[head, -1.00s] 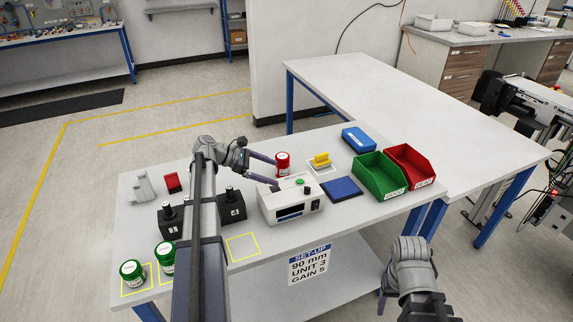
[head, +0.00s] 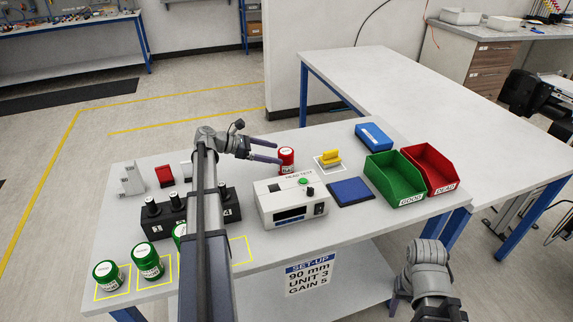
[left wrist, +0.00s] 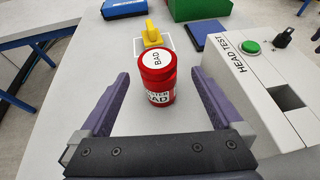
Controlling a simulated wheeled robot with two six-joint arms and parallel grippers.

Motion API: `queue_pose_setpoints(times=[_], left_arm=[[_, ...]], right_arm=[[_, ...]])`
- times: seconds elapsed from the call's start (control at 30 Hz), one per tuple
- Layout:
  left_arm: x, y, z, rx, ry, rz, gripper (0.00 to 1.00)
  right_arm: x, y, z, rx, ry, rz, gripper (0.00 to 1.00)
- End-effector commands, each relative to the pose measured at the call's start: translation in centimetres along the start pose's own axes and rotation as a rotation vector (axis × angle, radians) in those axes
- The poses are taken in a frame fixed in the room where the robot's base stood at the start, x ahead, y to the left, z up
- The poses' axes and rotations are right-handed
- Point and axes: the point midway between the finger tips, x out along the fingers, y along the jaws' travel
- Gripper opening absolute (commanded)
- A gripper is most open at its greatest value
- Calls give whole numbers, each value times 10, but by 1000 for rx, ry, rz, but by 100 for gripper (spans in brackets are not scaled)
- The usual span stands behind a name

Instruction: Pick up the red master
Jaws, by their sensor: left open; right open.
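The red master (head: 287,159) is a red jar with a white lid, standing upright on the table behind the head test box. In the left wrist view the red master (left wrist: 158,80) shows its lid marked BAD, and it stands just beyond and between the open fingertips. My left gripper (head: 280,152) is open, with its fingers pointing right towards the jar; it also shows in the left wrist view (left wrist: 160,88). Nothing is held in it. My right gripper (head: 397,300) hangs low at the front right, partly hidden by its own arm.
The head test box (head: 291,200) stands close to the jar's near side. A yellow piece (head: 330,158), a blue pad (head: 350,191), a green bin (head: 394,178) and a red bin (head: 428,168) are to the right. Green jars (head: 147,260) stand at the front left.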

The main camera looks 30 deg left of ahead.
Motion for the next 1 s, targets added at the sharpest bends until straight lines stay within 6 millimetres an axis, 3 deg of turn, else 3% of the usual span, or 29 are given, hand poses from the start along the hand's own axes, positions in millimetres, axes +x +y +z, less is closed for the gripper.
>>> queue_pose_setpoints(times=[0.23, 0.53, 0.77, 1.0], left_arm=[[10, 1, 1, 0, 0, -1, 100], [50, 4, 4, 0, 1, 0, 100], [52, 4, 6, 0, 1, 1, 100], [52, 4, 6, 0, 1, 1, 75]], right_arm=[[3, 0, 0, 0, 0, 0, 63], [16, -2, -1, 0, 0, 0, 63], [14, -1, -1, 0, 0, 0, 63], [14, -1, -1, 0, 0, 0, 63]])
